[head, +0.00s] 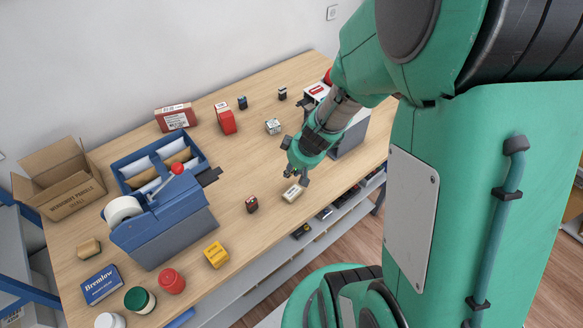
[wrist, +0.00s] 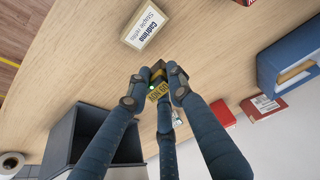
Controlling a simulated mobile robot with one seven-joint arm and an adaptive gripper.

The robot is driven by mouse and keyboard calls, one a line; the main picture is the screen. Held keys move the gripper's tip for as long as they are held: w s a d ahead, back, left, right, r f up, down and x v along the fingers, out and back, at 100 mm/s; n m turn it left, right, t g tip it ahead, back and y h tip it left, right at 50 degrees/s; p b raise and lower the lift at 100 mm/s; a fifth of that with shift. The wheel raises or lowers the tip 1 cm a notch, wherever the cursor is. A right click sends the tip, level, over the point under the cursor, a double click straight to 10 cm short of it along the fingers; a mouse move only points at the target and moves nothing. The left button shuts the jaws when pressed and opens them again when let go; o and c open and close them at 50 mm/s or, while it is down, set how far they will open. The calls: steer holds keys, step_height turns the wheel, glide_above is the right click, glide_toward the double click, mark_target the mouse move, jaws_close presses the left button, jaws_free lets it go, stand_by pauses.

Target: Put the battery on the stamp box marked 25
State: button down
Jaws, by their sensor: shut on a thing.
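My gripper (head: 297,170) is over the counter, just above and behind a pale box of staple refills (head: 292,193). In the wrist view my gripper (wrist: 157,82) is shut on a small block with a dark and copper top and a yellow lettered side, which looks like the battery (wrist: 158,91). The fingers hide part of it. It is held apart from the staple refills box (wrist: 146,24). Small boxes that may be stamp boxes stand on the counter: a dark red one (head: 251,204), a dark blue one (head: 242,102) and a black one (head: 282,94). I cannot read a 25 on any.
A blue tape dispenser and organiser (head: 165,235) fills the left, with an open carton (head: 60,185) behind it. A red box (head: 226,120) and a pale green box (head: 273,126) stand towards the back. A grey bin (head: 350,138) is right of my gripper.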

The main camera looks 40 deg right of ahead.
steer(key=shift+w+r, duration=0.1)
steer(key=shift+w+d+r+n+g+y+p, duration=0.1)
steer(key=shift+w+r+n+g+y+p, duration=0.15)
steer(key=shift+w+n+p, duration=0.25)
steer(key=shift+w+d+r+n+g+y+p, duration=0.15)
steer(key=shift+w+r+n+p, duration=0.15)
steer(key=shift+w+n+p, duration=0.25)
steer(key=w+d+r+n+g+p, duration=0.1)
steer(key=w+d+n+p, duration=0.1)
steer(key=w+n+p, duration=0.3)
steer(key=w+d+r+n+g+h+p, duration=0.1)
steer(key=w+d+r+n+g+p, duration=0.1)
steer(key=n, duration=0.7)
steer(key=w+d+p, duration=0.1)
steer(key=w+p, duration=0.1)
steer(key=w, duration=0.1)
steer(key=shift+n+g+p, duration=0.3)
steer(key=shift+n+p, duration=0.05)
steer(key=shift+d, duration=0.15)
glide_above(273, 123)
steer(key=shift+s+f+p, duration=0.2)
steer(key=shift+f+p, duration=0.15)
steer(key=shift+f, duration=0.4)
steer(key=shift+f, duration=1.75)
